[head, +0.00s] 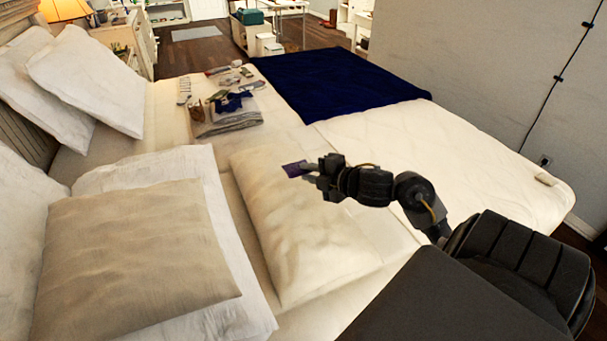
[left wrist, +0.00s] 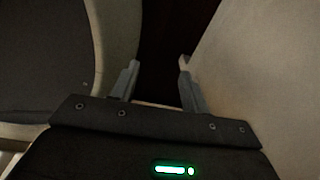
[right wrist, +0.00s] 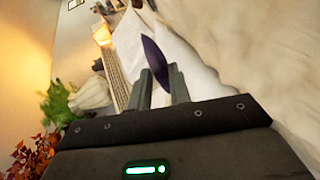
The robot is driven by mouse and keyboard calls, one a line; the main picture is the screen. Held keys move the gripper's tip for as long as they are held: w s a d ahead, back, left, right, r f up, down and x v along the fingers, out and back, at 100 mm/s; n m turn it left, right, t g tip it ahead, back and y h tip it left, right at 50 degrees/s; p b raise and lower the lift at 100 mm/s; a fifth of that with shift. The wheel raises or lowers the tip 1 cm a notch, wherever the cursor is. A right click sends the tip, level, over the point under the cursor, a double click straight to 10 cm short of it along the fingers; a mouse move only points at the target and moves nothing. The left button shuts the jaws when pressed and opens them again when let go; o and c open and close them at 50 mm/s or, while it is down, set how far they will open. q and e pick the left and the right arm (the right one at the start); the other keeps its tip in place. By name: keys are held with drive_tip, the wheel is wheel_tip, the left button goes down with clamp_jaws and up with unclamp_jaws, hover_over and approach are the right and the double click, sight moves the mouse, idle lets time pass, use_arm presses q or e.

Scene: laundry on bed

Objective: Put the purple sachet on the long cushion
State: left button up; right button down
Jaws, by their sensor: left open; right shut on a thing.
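The purple sachet (head: 295,169) is held in my right gripper (head: 306,172), which is shut on it. In the right wrist view the sachet (right wrist: 155,60) stands out from between the fingertips (right wrist: 160,82). In the head view the sachet appears over the upper right part of the long cushion (head: 300,235), a cream cushion lying on the bed. I cannot tell how high above the cushion it is. My left gripper (left wrist: 158,75) shows only in the left wrist view; it is open with nothing between its fingers.
A beige pillow (head: 135,260) on white pillows lies left of the long cushion. Folded clothes (head: 225,115) and small items lie farther back on the bed. A dark blue blanket (head: 340,85) covers the far end. The white bedding (head: 450,150) at right is mostly clear.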

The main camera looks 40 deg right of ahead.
sight(304, 195)
drive_tip(key=f, duration=0.1)
drive_tip(key=w+f+b, duration=0.1)
drive_tip(key=shift+w+d+f, duration=0.15)
drive_tip(key=shift+d+f, duration=0.05)
drive_tip(key=shift+f, duration=0.2)
drive_tip(key=shift+w+d+f+b, duration=0.15)
drive_tip(key=shift+w+f+b, duration=0.3)
drive_tip(key=shift+w+b, duration=0.25)
drive_tip(key=shift+d, duration=0.1)
drive_tip(key=shift+w+f, duration=0.1)
drive_tip(key=shift+f, duration=0.1)
drive_tip(key=f+b, duration=0.2)
drive_tip(key=shift+w+b, duration=0.25)
drive_tip(key=shift+b, duration=0.05)
drive_tip(key=shift+f+b, duration=0.6)
drive_tip(key=shift+b, duration=0.05)
use_arm(q)
drive_tip(key=w+d+r, duration=0.2)
drive_tip(key=w+d, duration=0.1)
drive_tip(key=w, duration=0.9)
drive_tip(key=shift+w+d+t, duration=0.2)
drive_tip(key=shift+w+t, duration=0.2)
use_arm(e)
drive_tip(key=shift+f, duration=0.15)
use_arm(q)
drive_tip(key=shift+w+d+r, duration=0.15)
drive_tip(key=shift+w+r, duration=0.1)
use_arm(e)
drive_tip(key=shift+f, duration=0.15)
